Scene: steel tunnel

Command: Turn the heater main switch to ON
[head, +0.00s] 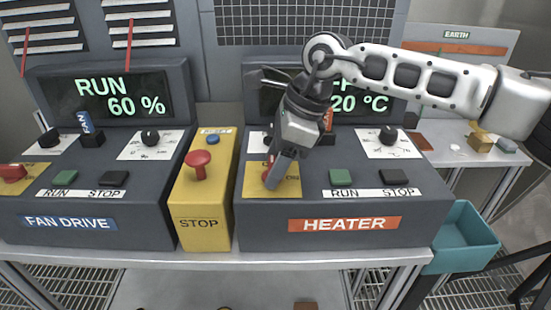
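The heater panel (345,224) is a dark grey console with an orange HEATER label. Its main switch (266,173) is a red knob on a yellow plate (284,194) at the panel's left end. Most of the knob and part of the plate lettering are hidden behind my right gripper (273,180). That gripper comes in from the upper right and points down, its fingertips at the knob. I cannot tell whether the fingers are closed on it or which way the knob points. The heater display (368,103) is partly covered by my arm and shows "20 °C". My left gripper is not in view.
A yellow STOP box (203,222) with a red button (198,163) stands close left of the heater panel. The fan drive panel (110,222) is further left, its display reading RUN 60 %. A teal bin (463,240) hangs at the right. Small blocks lie on the right table.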

